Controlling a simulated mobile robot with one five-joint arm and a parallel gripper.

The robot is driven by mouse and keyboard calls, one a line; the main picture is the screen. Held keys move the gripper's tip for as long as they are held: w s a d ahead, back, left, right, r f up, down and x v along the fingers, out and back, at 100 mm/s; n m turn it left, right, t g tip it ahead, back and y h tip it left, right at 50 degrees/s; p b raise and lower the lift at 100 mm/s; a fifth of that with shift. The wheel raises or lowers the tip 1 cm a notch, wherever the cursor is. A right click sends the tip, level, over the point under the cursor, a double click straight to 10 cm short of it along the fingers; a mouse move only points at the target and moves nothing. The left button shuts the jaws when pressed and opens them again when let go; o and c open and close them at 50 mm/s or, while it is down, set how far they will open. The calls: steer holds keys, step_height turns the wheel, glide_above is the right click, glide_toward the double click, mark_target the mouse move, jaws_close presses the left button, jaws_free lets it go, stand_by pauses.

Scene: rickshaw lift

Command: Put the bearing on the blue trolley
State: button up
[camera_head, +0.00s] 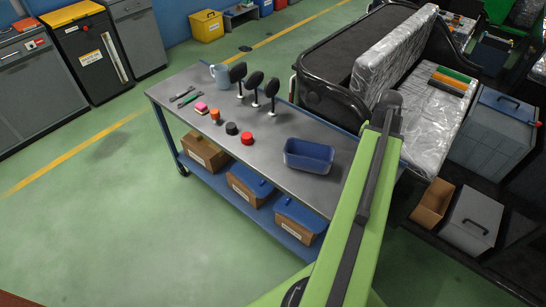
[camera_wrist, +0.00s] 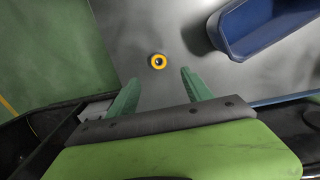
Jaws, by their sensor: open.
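The bearing is a small yellow ring with a dark centre (camera_wrist: 158,61) in the wrist view. It appears to lie flat on the grey top of the blue trolley (camera_head: 276,165). My gripper (camera_wrist: 159,78) is open, with its two green fingers spread apart and nothing between them. The bearing is just beyond the fingertips, near the middle of the gap, and apart from both. In the head view my arm reaches over the right end of the trolley. There the bearing cannot be made out and my gripper is hidden.
A blue bin (camera_head: 308,156) stands on the trolley top, near the bearing in the wrist view (camera_wrist: 262,28). Black upright parts (camera_head: 255,82), a mug (camera_head: 220,74) and a red piece (camera_head: 247,138) stand further left. A black rickshaw body (camera_head: 340,65) stands behind.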

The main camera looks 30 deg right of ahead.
steer(key=w+a+n, duration=0.3)
steer(key=w+a, duration=0.5)
steer(key=a, duration=0.3)
steer(key=w+a+n, duration=0.4)
steer(key=w+a, duration=0.5)
steer(key=a, duration=0.2)
steer(key=w+a+n, duration=0.2)
steer(key=a+n, duration=0.1)
steer(key=a, duration=1)
steer(key=w+a+n, duration=0.2)
steer(key=a+n, duration=0.2)
steer(key=a, duration=1)
steer(key=shift+a, duration=0.3)
